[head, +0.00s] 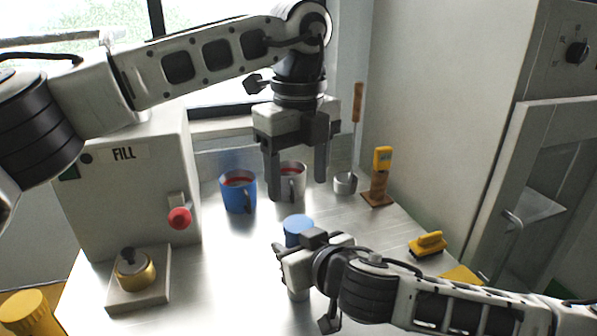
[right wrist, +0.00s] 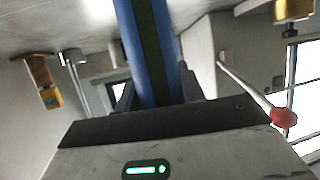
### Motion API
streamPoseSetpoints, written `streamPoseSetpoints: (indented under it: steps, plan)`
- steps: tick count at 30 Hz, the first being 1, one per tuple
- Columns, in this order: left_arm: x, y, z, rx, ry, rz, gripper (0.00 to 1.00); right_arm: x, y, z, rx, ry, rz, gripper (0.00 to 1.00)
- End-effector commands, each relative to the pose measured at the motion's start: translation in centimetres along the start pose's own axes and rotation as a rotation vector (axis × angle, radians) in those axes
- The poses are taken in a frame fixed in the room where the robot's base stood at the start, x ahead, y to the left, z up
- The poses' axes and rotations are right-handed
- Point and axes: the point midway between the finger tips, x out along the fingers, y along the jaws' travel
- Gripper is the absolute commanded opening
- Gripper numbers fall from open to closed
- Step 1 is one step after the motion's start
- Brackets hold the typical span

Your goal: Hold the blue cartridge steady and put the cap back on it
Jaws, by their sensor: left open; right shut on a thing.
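The blue cartridge (head: 298,226) stands upright near the middle of the metal table, its round blue top showing in the head view. My right gripper (head: 293,257) is shut on it and hides much of its side. In the right wrist view, the cartridge (right wrist: 145,45) is a blue body with a dark lengthwise stripe, between the fingers of my right gripper (right wrist: 157,92). My left gripper (head: 298,186) is open and empty, its fingers pointing down above and behind the cartridge. I cannot tell whether the blue top is the cap, and I cannot pick out a separate cap.
A blue mug (head: 238,194) and a grey mug (head: 292,180) stand behind. A small metal cup (head: 345,184) and a yellow tool on a wooden stand (head: 378,190) are back right. A yellow brush (head: 428,243) lies right. The FILL machine (head: 140,200) and a brass pot (head: 136,271) stand left.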

Motion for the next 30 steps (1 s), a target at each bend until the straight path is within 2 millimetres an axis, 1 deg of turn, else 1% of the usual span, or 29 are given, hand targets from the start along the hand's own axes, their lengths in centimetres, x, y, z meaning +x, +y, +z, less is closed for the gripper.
streamPoseSetpoints:
  steps: [1, 4, 14, 17, 24, 30]
  plan:
    - [-0.2, 0.0, 0.0, -0.039, -0.002, 0.0, 0.64, 0.0, 0.0, 0.0, 0.0, 0.001, 0.0, 0.0]
    - [-0.4, 0.0, 0.0, -0.077, -0.002, 0.0, 0.64, 0.0, 0.0, 0.0, 0.0, 0.001, 0.0, 0.0]
    - [-0.2, 0.0, 0.0, -0.077, 0.0, 0.0, 0.64, 0.0, 0.0, 0.0, 0.0, 0.001, 0.0, 0.0]
    - [0.7, 0.0, 0.0, -0.077, 0.001, 0.001, 0.64, 0.0, 0.0, 0.0, 0.0, 0.001, 0.0, 0.0]
    - [4.4, 0.1, 0.0, -0.077, 0.002, 0.002, 0.64, 0.0, 0.0, 0.0, 0.0, 0.001, 0.0, 0.0]
    - [6.8, 0.0, 0.0, -0.077, 0.0, 0.002, 0.64, 0.0, 0.0, -0.1, 0.0, 0.001, 0.0, 0.0]
